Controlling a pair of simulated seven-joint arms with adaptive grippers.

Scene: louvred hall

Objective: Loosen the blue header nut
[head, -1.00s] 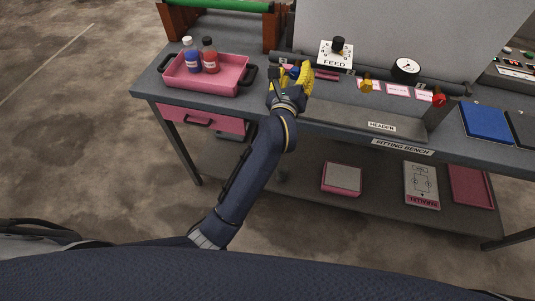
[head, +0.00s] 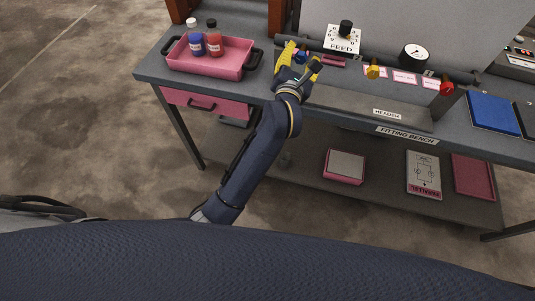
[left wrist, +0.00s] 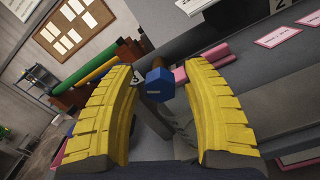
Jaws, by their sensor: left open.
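The blue header nut (left wrist: 159,83) is at the end of the dark header pipe. In the left wrist view it appears between the two yellow fingers of my left gripper, with gaps on both sides. I cannot tell how deep it is between the fingertips. In the head view a small blue part of the nut (head: 302,57) shows between the fingers. My left gripper (head: 301,61) is open and empty at the back of the bench, right of the pink tray. My right gripper is in neither view.
A pink tray (head: 211,70) holds a blue and a red bottle. Along the header are a yellow nut (head: 376,72) and a red nut (head: 446,88). A FEED knob (head: 346,28) and a gauge (head: 414,53) stand behind. A blue panel (head: 493,114) lies at right.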

